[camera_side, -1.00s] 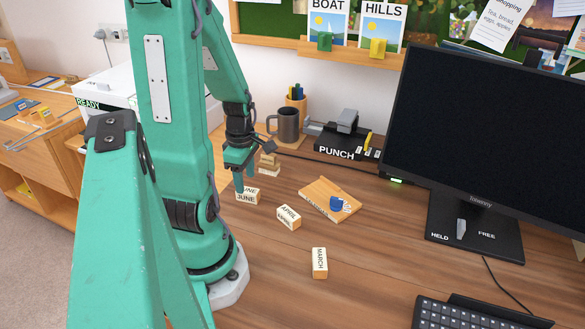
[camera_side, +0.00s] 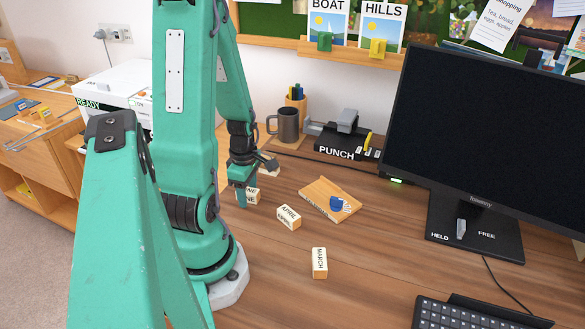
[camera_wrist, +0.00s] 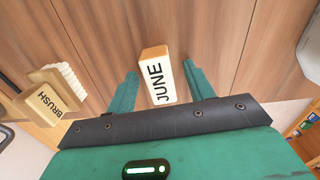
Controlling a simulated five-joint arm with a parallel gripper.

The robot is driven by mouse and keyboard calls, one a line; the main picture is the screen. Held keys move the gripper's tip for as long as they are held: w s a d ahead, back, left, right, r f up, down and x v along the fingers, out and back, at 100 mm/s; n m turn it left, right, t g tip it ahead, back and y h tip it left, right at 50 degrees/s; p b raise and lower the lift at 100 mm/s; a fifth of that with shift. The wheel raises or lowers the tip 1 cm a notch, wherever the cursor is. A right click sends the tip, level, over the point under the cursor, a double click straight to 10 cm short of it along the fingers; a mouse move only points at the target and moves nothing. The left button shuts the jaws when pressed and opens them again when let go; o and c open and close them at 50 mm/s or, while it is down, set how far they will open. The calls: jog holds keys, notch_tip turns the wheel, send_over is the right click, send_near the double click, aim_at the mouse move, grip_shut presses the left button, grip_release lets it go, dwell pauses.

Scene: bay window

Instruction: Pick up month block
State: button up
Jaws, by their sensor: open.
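The JUNE month block (camera_wrist: 155,78), cream and wooden, lies between the two green fingers of my gripper (camera_wrist: 160,88) in the wrist view, with a gap on each side. In the side view the JUNE block (camera_side: 252,194) is partly hidden behind my gripper (camera_side: 243,192), which is open and low over the desk. The APRIL block (camera_side: 289,217) lies to the right of it. The MARCH block (camera_side: 319,263) lies nearer the front.
A brush (camera_wrist: 47,97) is at the left in the wrist view. A mug (camera_side: 286,125), the punch (camera_side: 340,140) and the monitor stand (camera_side: 470,225) are farther away.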

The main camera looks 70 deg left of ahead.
aim_at(252, 189)
dwell(0.4)
jog(key=c, duration=1)
jog(key=shift+r, duration=0.15)
jog(key=shift+c, duration=0.2)
jog(key=shift+r, duration=4.9)
jog(key=shift+w, duration=0.1)
jog(key=w+d+r+m, duration=0.2)
jog(key=w+d+m, duration=0.1)
jog(key=w+m, duration=0.4)
jog(key=w+d+r+m, duration=0.2)
jog(key=w+d+m, duration=0.1)
jog(key=w+m, duration=0.45)
jog(key=w+d+r+m, duration=0.2)
jog(key=w+d+m, duration=0.3)
jog(key=d+m, duration=0.2)
jog(key=w+d+r+m, duration=0.3)
jog(key=w+d+m, duration=0.2)
jog(key=d, duration=0.3)
jog(key=shift+w+m, duration=0.4)
jog(key=shift+m, duration=0.45)
